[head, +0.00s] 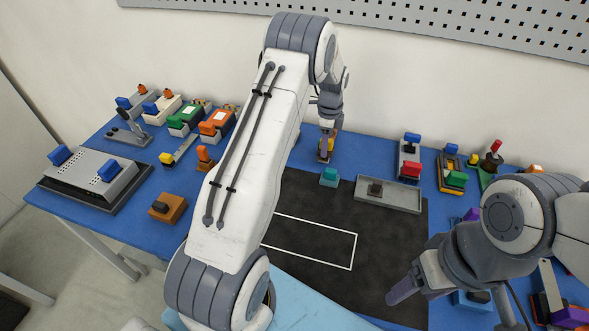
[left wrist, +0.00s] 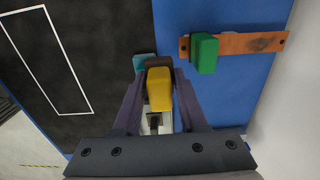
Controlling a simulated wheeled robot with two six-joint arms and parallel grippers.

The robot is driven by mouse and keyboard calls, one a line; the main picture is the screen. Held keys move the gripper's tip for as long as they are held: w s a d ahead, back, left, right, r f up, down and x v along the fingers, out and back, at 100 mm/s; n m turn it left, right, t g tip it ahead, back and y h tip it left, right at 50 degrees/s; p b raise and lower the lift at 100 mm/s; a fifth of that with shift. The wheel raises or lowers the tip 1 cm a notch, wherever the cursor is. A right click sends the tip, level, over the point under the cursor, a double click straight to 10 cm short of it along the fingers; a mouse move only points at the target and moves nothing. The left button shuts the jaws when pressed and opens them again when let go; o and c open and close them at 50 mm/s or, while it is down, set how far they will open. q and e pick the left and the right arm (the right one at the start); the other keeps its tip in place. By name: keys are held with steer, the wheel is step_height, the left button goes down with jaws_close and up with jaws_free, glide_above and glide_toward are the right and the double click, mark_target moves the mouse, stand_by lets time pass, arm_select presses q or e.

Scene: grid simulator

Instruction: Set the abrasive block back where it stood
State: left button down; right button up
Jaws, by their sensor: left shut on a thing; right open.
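My left gripper (head: 326,150) is shut on a yellow-handled block (left wrist: 158,90) with a dark brown part at its far end; I take it to be the abrasive block. The yellow handle sits between the two dark fingers in the left wrist view. In the head view the held block (head: 324,146) shows small, near the mat's back edge. I cannot tell whether its underside touches anything. A teal block (head: 329,177) is just in front of it and partly hidden behind it in the left wrist view (left wrist: 144,61). My right gripper (head: 405,289) is open and empty over the mat's right front.
A grey tray (head: 407,205) with a dark-knobbed piece lies right on the black mat (head: 390,240). A white outline (head: 355,250) marks bare mat. A wooden strip (left wrist: 262,43) carries a green block (left wrist: 204,53). Several tools crowd both sides; my left arm hides the middle left.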

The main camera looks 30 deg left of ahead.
arm_select(q)
steer(key=p, duration=0.3)
glide_above(294, 174)
step_height(294, 174, down, 6)
steer(key=shift+d+r, duration=0.15)
steer(key=shift+r, duration=0.1)
step_height(294, 174, down, 3)
steer(key=shift+f+p, duration=0.2)
steer(key=shift+p, duration=0.45)
steer(key=shift+f, duration=0.2)
steer(key=shift+f+b, duration=0.25)
steer(key=shift+b, duration=0.1)
steer(key=shift+c, duration=2.3)
jaws_free()
steer(key=shift+r, duration=0.1)
